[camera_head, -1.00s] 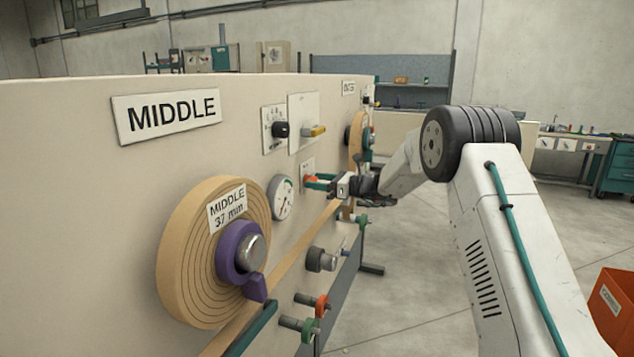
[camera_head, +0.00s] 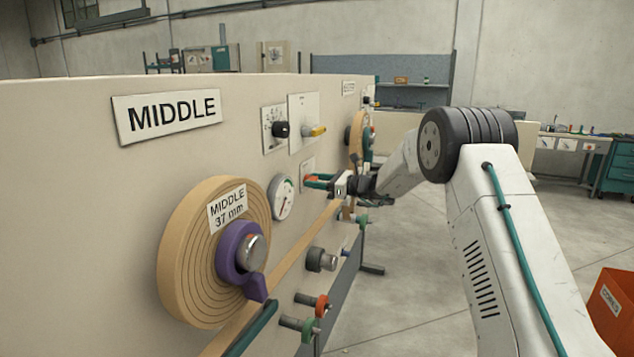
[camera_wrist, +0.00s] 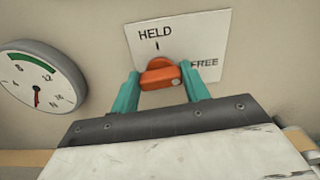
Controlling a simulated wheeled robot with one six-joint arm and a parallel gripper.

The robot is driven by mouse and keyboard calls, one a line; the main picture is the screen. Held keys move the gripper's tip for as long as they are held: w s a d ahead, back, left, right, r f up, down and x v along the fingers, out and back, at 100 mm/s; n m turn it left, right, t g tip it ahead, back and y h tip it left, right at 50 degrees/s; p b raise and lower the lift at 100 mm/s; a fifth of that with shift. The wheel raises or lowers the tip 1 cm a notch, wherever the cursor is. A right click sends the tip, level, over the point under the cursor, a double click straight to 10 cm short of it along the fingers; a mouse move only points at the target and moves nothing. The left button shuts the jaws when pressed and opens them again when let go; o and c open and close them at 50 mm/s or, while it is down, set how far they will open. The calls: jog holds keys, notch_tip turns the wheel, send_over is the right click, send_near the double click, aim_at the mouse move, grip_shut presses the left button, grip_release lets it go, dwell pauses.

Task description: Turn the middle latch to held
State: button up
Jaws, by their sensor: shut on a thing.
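The middle latch is an orange knob (camera_wrist: 160,74) on a white plate (camera_wrist: 205,32) marked HELD at the top and FREE at the right. In the wrist view the knob lies roughly crosswise, with a small pale dot at its right end, towards FREE. My gripper (camera_wrist: 160,88) has its two teal fingers on either side of the knob, shut on it. In the head view my gripper (camera_head: 320,182) reaches the panel from the right, and the orange latch (camera_head: 311,178) is partly hidden by the fingers.
A round gauge (camera_wrist: 38,80) is left of the latch. The spiral roll (camera_head: 185,245) with a purple lever (camera_head: 240,262) is on the panel at the left. Knobs (camera_head: 320,259) stick out below my gripper. An orange bin (camera_head: 612,308) stands on the floor at the right.

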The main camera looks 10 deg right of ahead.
jog(key=shift+s+a+f+n, duration=0.1)
jog(key=shift+f+n, duration=0.05)
jog(key=shift+n, duration=4.05)
jog(key=shift+s+a+f+n, duration=0.1)
jog(key=shift+f+n, duration=0.05)
jog(key=shift+n, duration=4.05)
jog(key=o, duration=1)
jog(key=shift+d, duration=0.1)
